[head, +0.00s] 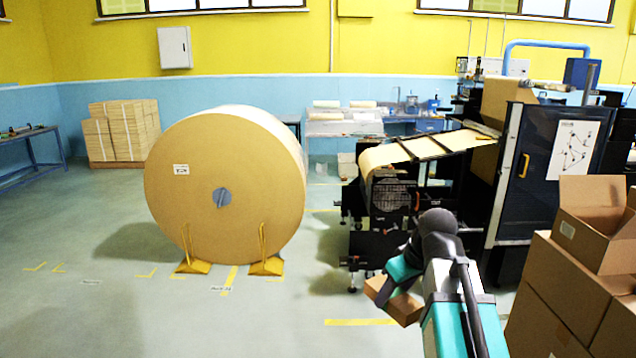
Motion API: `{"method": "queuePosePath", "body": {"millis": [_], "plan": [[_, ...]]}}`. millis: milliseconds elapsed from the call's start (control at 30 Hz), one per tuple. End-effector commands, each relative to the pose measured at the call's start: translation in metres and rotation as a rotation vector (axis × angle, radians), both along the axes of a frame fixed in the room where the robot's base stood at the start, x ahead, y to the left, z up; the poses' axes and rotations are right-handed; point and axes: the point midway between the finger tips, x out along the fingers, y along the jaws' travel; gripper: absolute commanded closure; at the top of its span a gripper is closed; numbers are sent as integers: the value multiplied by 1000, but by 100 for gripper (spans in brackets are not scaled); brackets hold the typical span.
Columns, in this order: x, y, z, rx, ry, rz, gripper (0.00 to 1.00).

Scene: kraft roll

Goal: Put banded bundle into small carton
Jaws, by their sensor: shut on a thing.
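The banded bundle (400,307) is a small brown block at the lower middle of the head view. My gripper (383,285) is shut on it and holds it, tilted, in front of the machine. The fingertips are partly hidden by the arm, and no band can be made out. The small carton (590,240) is an open brown box with raised flaps and a white label. It sits on top of stacked cartons at the right edge, to the right of my gripper and apart from it. Its inside is mostly hidden.
Large closed cartons (560,290) are stacked under the small carton. A dark machine (555,165) with a paper web stands behind my arm. A huge kraft roll (225,190) rests on yellow chocks (266,266) to the left. The floor at front left is clear.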

Motion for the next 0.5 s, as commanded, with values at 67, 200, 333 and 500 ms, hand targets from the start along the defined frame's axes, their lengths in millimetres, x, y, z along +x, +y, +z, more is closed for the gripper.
{"method": "queuePosePath", "body": {"millis": [67,200,333,500], "plan": [[4,14,-7,0,1,-20,80],[12,30,-15,0,1,-84,80],[20,32,-19,-1,1,-166,80],[32,23,-20,1,-1,-298,80]]}}
